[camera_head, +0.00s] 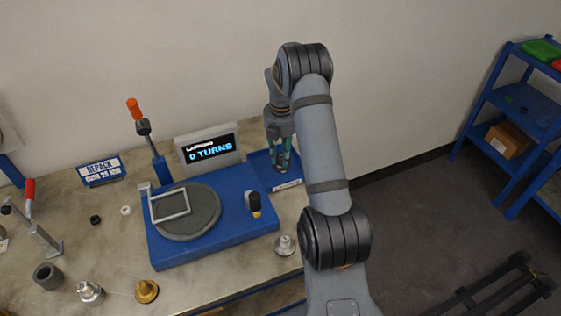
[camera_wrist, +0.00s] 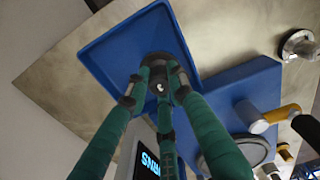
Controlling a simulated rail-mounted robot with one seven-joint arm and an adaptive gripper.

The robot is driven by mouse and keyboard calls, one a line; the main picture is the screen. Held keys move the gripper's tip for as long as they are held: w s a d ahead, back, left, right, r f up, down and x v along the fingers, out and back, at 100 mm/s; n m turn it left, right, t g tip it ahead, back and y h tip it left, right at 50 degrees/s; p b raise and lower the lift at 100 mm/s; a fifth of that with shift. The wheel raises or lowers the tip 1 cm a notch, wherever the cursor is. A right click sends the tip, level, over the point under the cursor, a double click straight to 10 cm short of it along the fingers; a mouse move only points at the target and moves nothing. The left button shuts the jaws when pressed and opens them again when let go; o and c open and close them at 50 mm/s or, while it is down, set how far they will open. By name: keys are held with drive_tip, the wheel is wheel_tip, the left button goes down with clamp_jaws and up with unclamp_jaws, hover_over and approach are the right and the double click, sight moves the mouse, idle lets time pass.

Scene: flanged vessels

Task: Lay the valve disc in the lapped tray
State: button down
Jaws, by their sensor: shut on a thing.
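My gripper (camera_head: 281,160), with green fingers, points down over the blue lapped tray (camera_head: 262,162) at the right end of the blue bench fixture. In the wrist view its fingertips (camera_wrist: 160,84) are shut on a small dark round piece, the valve disc (camera_wrist: 157,58), which is partly hidden by the fingers. The disc shows against the floor of the tray, which also shows in the wrist view (camera_wrist: 122,42) with a raised rim. I cannot tell whether the disc touches the tray floor.
A silver flanged part (camera_head: 284,245) and a brass part (camera_head: 146,291) stand in front. A blue shelf (camera_head: 520,110) is far right.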

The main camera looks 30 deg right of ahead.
sight(281, 165)
drive_tip(key=shift+w+f+p, duration=0.2)
drive_tip(key=shift+f+p, duration=0.45)
drive_tip(key=shift+f, duration=1.45)
drive_tip(key=shift+f, duration=0.1)
drive_tip(key=c, duration=2)
unclamp_jaws()
drive_tip(key=shift+f, duration=0.1)
drive_tip(key=o, duration=0.5)
drive_tip(key=shift+s, duration=0.1)
wheel_tip(281, 165, up, 12)
drive_tip(key=shift+r+b, duration=0.25)
drive_tip(key=shift+b, duration=0.85)
